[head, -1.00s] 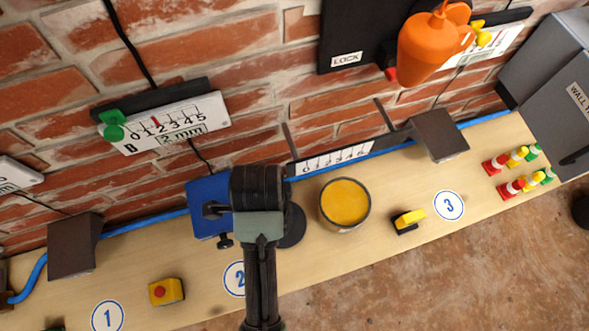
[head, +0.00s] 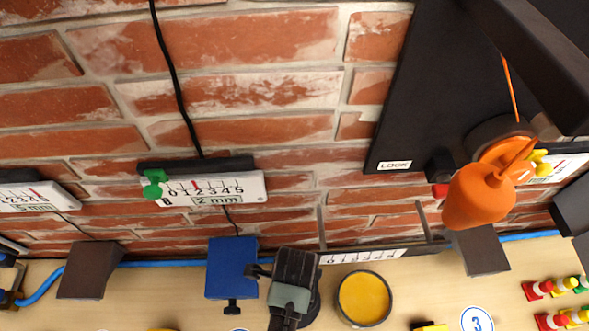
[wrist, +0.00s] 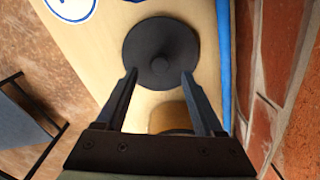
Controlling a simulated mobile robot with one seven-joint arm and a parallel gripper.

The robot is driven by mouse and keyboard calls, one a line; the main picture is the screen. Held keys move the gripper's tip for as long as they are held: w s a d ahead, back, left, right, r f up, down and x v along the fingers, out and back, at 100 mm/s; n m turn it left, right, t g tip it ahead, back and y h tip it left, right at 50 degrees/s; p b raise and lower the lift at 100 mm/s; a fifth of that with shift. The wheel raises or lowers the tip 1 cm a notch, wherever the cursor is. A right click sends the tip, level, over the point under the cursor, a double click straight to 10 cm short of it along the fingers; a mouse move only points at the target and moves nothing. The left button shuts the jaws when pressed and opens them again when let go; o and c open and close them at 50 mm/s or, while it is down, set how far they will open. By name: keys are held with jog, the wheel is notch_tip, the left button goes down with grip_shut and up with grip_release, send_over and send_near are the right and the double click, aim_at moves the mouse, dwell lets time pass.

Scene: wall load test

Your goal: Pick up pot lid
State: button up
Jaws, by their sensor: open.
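The pot lid is a dark round disc with a central knob. In the wrist view the lid (wrist: 143,40) lies flat on the bench, just beyond my fingertips. My gripper (wrist: 159,73) is open and empty, with its fingers apart on either side of the view and the knob between their tips. In the head view the lid (head: 313,308) is mostly hidden behind my gripper and wrist; only its right edge shows. A round pot with a yellow top (head: 364,297) stands to the right of it, and part of it shows between my fingers in the wrist view (wrist: 170,118).
A blue block with a black knob (head: 231,267) stands left of my gripper. The brick wall (head: 250,110) rises behind the bench, with a blue hose along its foot. An orange funnel-like object (head: 482,195) hangs at the right. Red, yellow and green pieces stand far right.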

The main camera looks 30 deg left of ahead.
jog(key=shift+f, duration=1.9)
grip_shut()
